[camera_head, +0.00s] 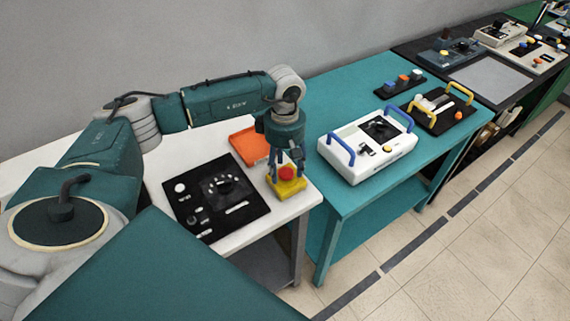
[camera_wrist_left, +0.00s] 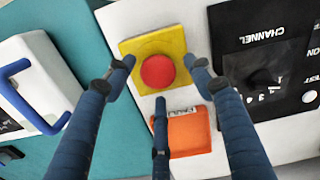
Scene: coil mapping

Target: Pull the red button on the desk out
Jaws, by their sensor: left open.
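The red button (camera_head: 286,173) sits on a yellow base (camera_head: 289,188) near the right front corner of the white desk (camera_head: 259,220). In the left wrist view the round red button (camera_wrist_left: 158,71) is centred on its yellow plate (camera_wrist_left: 172,42). My left gripper (camera_head: 285,165) is directly above the button, pointing down. In the left wrist view its blue fingers (camera_wrist_left: 160,75) are open and spread around the button, with one finger below it in the picture. I cannot tell whether any finger touches the button. My right gripper is not in view.
A black panel (camera_head: 238,211) and an orange tray (camera_head: 248,144) lie on the white desk near the button. A teal table (camera_head: 340,97) to the right holds a white device with blue handles (camera_head: 345,160). The floor in front is clear.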

